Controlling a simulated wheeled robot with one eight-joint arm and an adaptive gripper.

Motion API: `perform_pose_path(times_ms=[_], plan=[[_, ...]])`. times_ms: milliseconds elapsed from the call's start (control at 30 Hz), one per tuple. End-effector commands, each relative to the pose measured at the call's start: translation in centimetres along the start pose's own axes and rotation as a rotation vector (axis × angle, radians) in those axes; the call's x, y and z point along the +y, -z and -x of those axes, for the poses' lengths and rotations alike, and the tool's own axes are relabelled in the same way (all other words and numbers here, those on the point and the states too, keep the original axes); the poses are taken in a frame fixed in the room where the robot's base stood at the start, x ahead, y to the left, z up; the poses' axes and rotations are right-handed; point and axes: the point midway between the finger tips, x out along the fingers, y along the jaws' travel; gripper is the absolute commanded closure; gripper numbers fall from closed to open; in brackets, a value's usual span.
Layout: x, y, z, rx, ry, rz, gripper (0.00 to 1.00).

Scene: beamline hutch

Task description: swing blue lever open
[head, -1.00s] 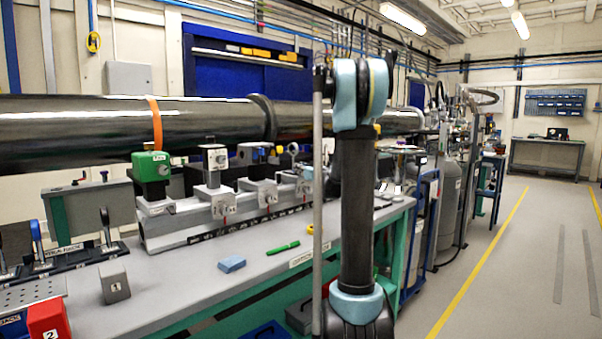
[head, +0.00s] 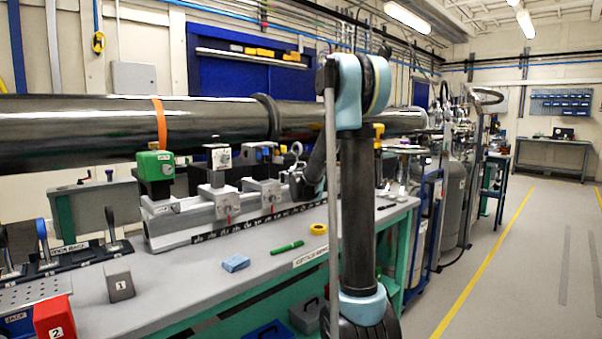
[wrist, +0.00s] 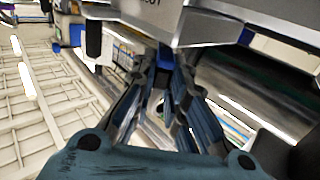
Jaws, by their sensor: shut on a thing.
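My gripper (wrist: 168,78) points at the underside of a pale metal housing (wrist: 150,12) in the wrist view. Its fingers converge on a small blue piece (wrist: 166,57), which looks like the blue lever; the fingers hide much of it. In the head view my gripper (head: 298,176) is at the right end of the rail (head: 215,222) on the bench, largely behind my own arm. The lever cannot be made out clearly in the head view, and its angle is hard to tell.
A long dark beam pipe (head: 90,122) runs behind the rail. A green-topped unit (head: 153,165) stands at the rail's left. A blue block (head: 236,263), a green marker (head: 287,247) and a yellow ring (head: 318,229) lie on the bench. Floor at right is clear.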

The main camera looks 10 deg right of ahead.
Motion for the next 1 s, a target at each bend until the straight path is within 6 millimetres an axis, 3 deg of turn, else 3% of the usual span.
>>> perform_pose_path(times_ms=[467, 500, 567, 1000], plan=[[-0.12, 0.04, -0.07, 0.0, -0.009, 0.001, 1.0], [-0.12, 0.04, -0.07, 0.0, -0.009, 0.0, 0.78], [-0.11, 0.04, -0.06, 0.0, -0.009, 0.001, 0.67], [-0.11, 0.03, 0.49, 0.0, -0.009, 0.0, 0.67]])
